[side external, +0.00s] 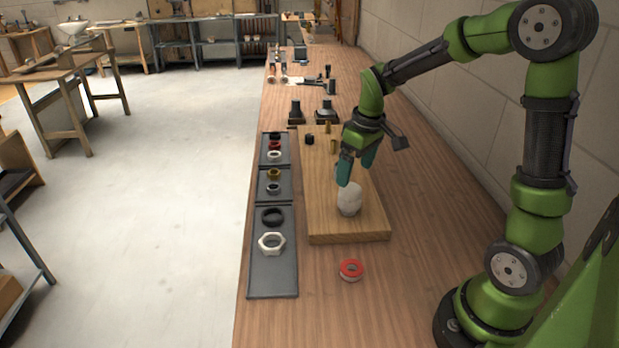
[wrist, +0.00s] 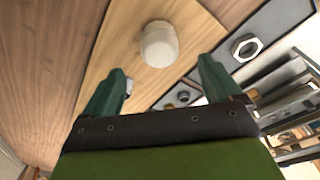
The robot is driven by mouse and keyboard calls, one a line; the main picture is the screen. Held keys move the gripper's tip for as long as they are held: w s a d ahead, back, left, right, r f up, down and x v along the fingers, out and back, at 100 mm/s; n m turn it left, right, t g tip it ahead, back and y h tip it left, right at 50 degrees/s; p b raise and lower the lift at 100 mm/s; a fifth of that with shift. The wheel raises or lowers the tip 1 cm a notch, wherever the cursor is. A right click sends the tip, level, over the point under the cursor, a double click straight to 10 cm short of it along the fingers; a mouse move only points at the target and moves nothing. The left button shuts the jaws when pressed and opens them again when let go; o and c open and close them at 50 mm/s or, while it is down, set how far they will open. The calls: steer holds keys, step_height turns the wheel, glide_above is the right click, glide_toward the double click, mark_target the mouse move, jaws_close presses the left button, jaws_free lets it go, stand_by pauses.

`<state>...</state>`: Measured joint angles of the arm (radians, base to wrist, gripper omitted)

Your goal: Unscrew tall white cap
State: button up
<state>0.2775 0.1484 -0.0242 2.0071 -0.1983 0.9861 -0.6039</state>
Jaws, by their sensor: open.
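The tall white cap (side external: 349,199) stands near the front end of the wooden board in the side external view. In the wrist view the white cap (wrist: 158,44) shows from above, beyond the fingertips and roughly centred between them. My gripper (side external: 356,176) is open and empty, with its green fingers above and just behind the cap. In the wrist view my gripper (wrist: 166,75) has its two fingers spread wide apart. I see no contact between fingers and cap. What the cap is fixed to is hidden.
The wooden board (side external: 326,226) carries a few small dark and brass fittings farther back. A dark tray (side external: 283,284) with several nuts and rings lies along its left side. A red and white ring (side external: 351,269) lies on the bench in front. The bench right of the board is clear.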

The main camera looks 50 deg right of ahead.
mark_target(351, 187)
steer(key=f, duration=0.2)
steer(key=w+f, duration=0.1)
steer(key=f, duration=0.5)
steer(key=shift+w+f, duration=0.1)
steer(key=shift+w, duration=0.05)
steer(key=c, duration=1.1)
steer(key=n, duration=0.4)
steer(key=shift+y, duration=0.3)
steer(key=n, duration=0.4)
steer(key=shift+y, duration=0.3)
steer(key=n, duration=0.3)
steer(key=n+g, duration=0.1)
steer(key=shift+a+r+n, duration=0.1)
steer(key=shift+r+n, duration=0.15)
steer(key=shift+n, duration=0.15)
steer(key=shift+c, duration=0.2)
steer(key=n, duration=0.5)
steer(key=shift+g+y, duration=0.3)
steer(key=shift+g, duration=0.1)
steer(key=o, duration=1.1)
